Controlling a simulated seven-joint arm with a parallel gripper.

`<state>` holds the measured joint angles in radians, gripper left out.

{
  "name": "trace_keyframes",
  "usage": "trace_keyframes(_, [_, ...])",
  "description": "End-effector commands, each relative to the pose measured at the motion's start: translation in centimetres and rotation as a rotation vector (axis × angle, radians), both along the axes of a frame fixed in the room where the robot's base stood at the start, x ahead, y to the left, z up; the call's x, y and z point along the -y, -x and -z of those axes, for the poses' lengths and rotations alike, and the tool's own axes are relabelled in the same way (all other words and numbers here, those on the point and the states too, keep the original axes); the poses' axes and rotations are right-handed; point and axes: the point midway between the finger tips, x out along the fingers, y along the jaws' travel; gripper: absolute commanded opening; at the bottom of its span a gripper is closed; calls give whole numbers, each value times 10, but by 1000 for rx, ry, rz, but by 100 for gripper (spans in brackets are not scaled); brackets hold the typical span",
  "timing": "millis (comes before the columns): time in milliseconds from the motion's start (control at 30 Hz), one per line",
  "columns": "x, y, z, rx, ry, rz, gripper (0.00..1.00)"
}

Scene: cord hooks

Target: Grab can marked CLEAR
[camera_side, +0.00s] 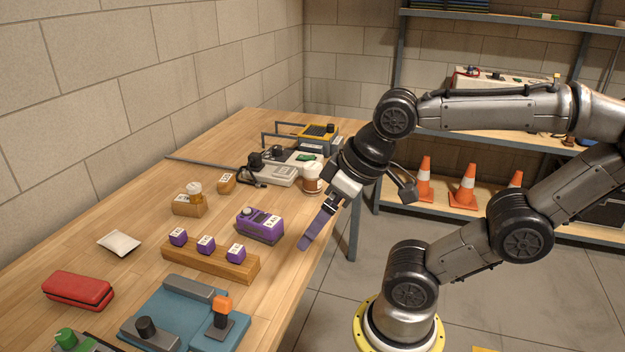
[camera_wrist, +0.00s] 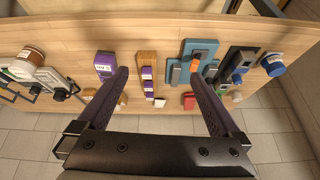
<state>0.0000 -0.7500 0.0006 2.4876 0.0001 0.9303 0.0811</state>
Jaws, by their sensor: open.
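A white can with a brown lid (camera_side: 312,180) stands near the table's right edge, beyond my gripper in the side view. It also shows at the left of the wrist view as a brown-lidded can (camera_wrist: 30,60). A blue-and-white can (camera_wrist: 272,65) shows at the right of the wrist view. The lettering on both cans is too small to read, so I cannot tell which is marked CLEAR. My gripper (camera_side: 308,238) is open and empty, fingers pointing down by the table's right edge. Its two purple fingers are wide apart in the wrist view (camera_wrist: 158,75).
A purple labelled box (camera_side: 260,226) and a wooden rack (camera_side: 225,268) with three purple blocks lie close to my gripper. A blue fixture (camera_side: 172,312), red case (camera_side: 78,290) and white pouch (camera_side: 119,243) are nearer the camera. A grey device with cables (camera_side: 278,172) stands behind.

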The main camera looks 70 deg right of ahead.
Motion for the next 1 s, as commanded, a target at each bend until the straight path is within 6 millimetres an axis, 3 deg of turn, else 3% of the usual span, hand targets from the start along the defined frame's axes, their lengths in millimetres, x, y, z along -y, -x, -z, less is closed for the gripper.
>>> trace_keyframes(100, [1, -17, -34, 32, -45, 88, 100])
trace_keyframes(267, [16, -56, -73, 7, -102, 274, 100])
trace_keyframes(367, [36, -88, -91, -22, -134, 412, 100])
trace_keyframes(500, [79, -134, -104, -66, -176, 621, 100])
trace_keyframes(667, [147, -179, -100, -123, -219, 855, 100])
trace_keyframes(800, [218, -204, -78, -175, -254, 1048, 100])
trace_keyframes(1000, [327, -206, -20, -261, -299, 1284, 100])
